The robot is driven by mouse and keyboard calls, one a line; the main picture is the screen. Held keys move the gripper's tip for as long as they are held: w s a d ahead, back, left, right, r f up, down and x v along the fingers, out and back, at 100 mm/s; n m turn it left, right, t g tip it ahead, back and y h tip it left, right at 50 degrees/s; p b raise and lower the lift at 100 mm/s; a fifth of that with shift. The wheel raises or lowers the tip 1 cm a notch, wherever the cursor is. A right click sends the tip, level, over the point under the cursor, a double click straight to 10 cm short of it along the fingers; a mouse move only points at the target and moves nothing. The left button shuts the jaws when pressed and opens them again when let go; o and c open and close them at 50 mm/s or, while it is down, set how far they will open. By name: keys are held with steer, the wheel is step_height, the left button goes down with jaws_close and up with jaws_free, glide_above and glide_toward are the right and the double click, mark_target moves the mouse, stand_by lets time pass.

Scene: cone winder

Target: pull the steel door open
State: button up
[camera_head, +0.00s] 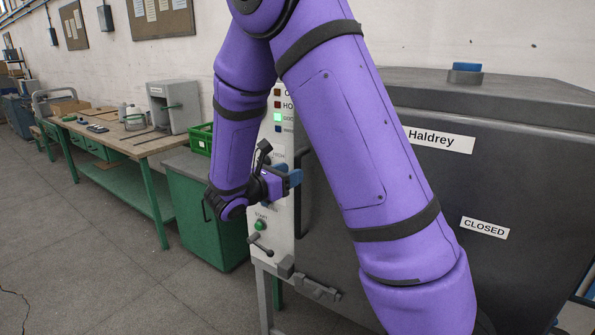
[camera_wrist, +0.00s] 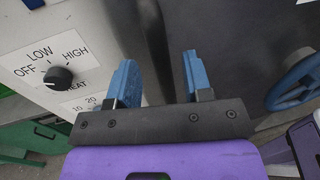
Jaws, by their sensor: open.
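The steel door (camera_head: 478,185) is a dark grey panel with "Haldrey" and "CLOSED" labels, right of the white control panel; my arm hides part of it. It looks shut. A dark upright bar handle (camera_head: 299,215) runs along its left edge. The handle also shows in the wrist view (camera_wrist: 152,35), where it lies between the fingers in the picture. My gripper (camera_head: 290,178) is open, its blue fingers at the handle in the head view. In the wrist view my gripper (camera_wrist: 160,72) holds nothing; I cannot tell whether the handle is within the jaws' depth.
The control panel (camera_head: 278,140) has lights and a green start button (camera_head: 261,224); its heat dial (camera_wrist: 58,77) is close left of my gripper. A blue handwheel (camera_wrist: 295,82) is at the right. A green bin (camera_head: 205,215) and workbench (camera_head: 125,147) stand left. Floor at front left is clear.

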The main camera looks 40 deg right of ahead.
steer(key=shift+w+d, duration=0.2)
steer(key=shift+d, duration=1.45)
jaws_close()
